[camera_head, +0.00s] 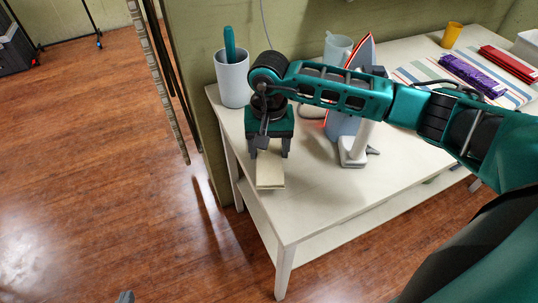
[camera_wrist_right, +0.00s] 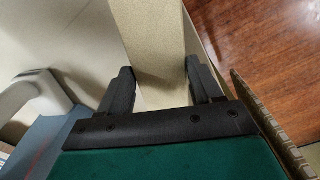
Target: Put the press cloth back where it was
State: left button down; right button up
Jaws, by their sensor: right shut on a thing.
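The press cloth (camera_head: 270,171) is a cream, flat folded piece at the left end of the white table. In the right wrist view the cloth (camera_wrist_right: 154,40) runs between the two dark fingers. My right gripper (camera_head: 269,154) points down and is shut on it; its fingers also show in the wrist view (camera_wrist_right: 160,68). I cannot tell whether the cloth touches the tabletop. Only a small dark tip of my left gripper (camera_head: 125,297) shows at the bottom edge of the head view; its jaws are hidden.
On the white table (camera_head: 318,190), a grey cup (camera_head: 232,80) stands behind my right gripper. A steam iron (camera_head: 353,150) stands upright to the right, partly behind my arm. Further right are a striped cloth (camera_head: 415,72), purple (camera_head: 472,75) and red (camera_head: 508,63) bundles, and a yellow cup (camera_head: 451,35).

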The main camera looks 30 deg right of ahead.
aim_at(269, 153)
notch_tip(269, 153, down, 3)
jog(key=shift+f, duration=0.1)
jog(key=shift+f, duration=0.2)
jog(key=o, duration=1.1)
jog(key=shift+r, duration=0.1)
